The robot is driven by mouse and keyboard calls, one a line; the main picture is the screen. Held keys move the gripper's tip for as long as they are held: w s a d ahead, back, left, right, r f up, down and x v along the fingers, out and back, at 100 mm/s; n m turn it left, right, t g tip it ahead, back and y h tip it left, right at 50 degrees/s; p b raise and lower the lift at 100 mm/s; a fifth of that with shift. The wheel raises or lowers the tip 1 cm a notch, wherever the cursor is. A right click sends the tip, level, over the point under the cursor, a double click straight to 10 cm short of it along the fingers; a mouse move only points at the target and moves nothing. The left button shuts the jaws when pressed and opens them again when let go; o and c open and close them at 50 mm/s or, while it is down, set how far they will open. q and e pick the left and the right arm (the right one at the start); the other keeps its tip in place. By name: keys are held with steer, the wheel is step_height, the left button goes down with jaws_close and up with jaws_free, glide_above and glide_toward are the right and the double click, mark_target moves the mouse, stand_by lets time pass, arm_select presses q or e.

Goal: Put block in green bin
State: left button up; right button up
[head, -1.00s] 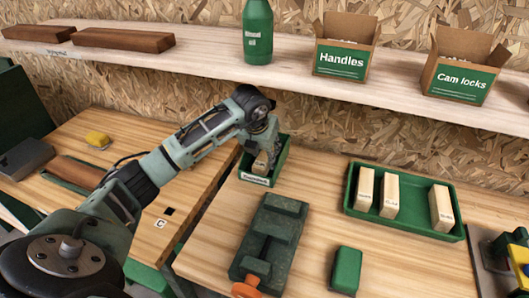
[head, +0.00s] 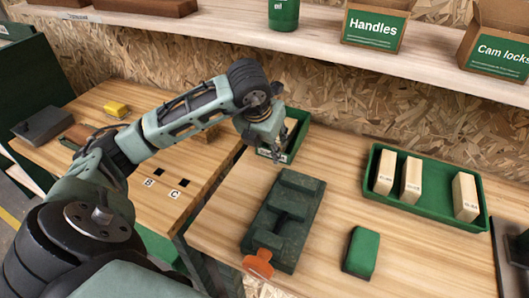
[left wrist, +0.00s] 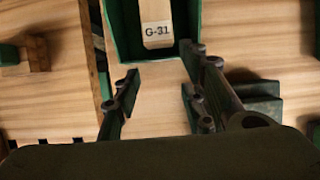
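A pale wooden block marked G-31 (left wrist: 157,25) lies inside the small green bin (left wrist: 121,35) in the left wrist view. In the head view the bin (head: 303,118) stands at the back of the right-hand bench, partly hidden by my left gripper, and a bit of the block (head: 291,124) shows in it. My left gripper (head: 277,150) is at the bin's near left side. In the left wrist view its fingers (left wrist: 160,80) are apart with only bench between them, short of the block. My right gripper is not in view.
A green tray (head: 430,207) holds three upright wooden blocks at the right. A dark green vice-like fixture (head: 283,220) with an orange knob and a green block (head: 361,252) are in front. A shelf with labelled boxes (head: 372,27) is above. Bare bench lies between bin and tray.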

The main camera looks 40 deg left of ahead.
arm_select(q)
steer(key=shift+s+d, duration=0.25)
steer(key=shift+s, duration=0.95)
